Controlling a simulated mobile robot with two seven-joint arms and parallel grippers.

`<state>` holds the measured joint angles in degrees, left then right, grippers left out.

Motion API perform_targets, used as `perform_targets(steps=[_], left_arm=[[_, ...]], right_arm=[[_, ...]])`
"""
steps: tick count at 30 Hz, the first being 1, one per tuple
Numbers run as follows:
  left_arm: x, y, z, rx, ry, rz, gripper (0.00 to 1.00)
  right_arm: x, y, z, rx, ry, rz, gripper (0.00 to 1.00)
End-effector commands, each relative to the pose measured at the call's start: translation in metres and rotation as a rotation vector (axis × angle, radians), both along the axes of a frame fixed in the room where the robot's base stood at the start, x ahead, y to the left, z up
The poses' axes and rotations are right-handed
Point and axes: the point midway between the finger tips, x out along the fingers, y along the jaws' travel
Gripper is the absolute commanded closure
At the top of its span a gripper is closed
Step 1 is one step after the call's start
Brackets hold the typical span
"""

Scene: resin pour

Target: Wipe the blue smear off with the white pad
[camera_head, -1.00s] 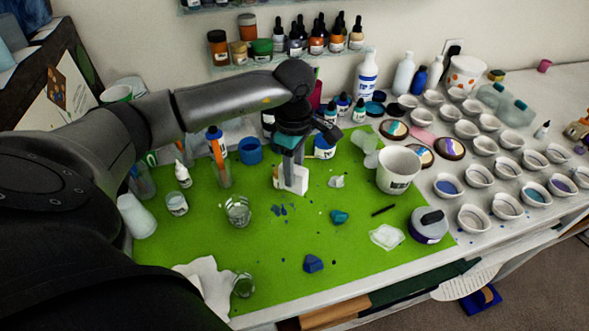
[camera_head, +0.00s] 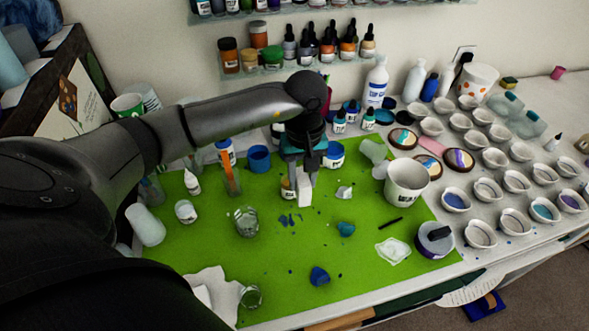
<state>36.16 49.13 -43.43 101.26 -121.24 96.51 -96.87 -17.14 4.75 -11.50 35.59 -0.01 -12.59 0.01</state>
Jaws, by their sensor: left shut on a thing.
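My left gripper (camera_head: 301,180) points down over the green mat (camera_head: 205,258) and is shut on the white pad (camera_head: 305,194). The pad is a small white block held upright, just behind and slightly right of the blue smear (camera_head: 290,220). The smear is a cluster of dark blue spots on the mat, and it is uncovered. I cannot tell whether the pad touches the mat. My right gripper is not in view.
A glass (camera_head: 246,222) stands left of the smear, and a white cup (camera_head: 406,183) stands to the right. A teal lump (camera_head: 346,229) and a blue lump (camera_head: 319,276) lie in front. Bottles and jars crowd the back; several small bowls fill the right side.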

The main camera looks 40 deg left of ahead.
Motion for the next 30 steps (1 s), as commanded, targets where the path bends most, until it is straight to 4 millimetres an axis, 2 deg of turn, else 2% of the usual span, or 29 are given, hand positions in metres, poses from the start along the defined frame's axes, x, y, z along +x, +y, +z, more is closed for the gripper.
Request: perform_targets(steps=[4, 10, 24, 30], left_arm=[[-0.001, -0.008, 0.004, -0.002, -0.002, -0.139, 1.00], [-0.002, -0.010, 0.001, -0.002, -0.002, -0.203, 1.00], [-0.002, -0.010, -0.043, -0.001, -0.001, -0.202, 1.00], [-0.002, -0.010, -0.047, 0.000, -0.001, -0.202, 1.00]], right_arm=[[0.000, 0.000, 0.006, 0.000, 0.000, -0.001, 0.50], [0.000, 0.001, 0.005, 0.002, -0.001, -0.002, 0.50], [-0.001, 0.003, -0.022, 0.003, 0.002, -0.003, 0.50], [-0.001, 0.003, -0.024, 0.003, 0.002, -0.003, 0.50]])
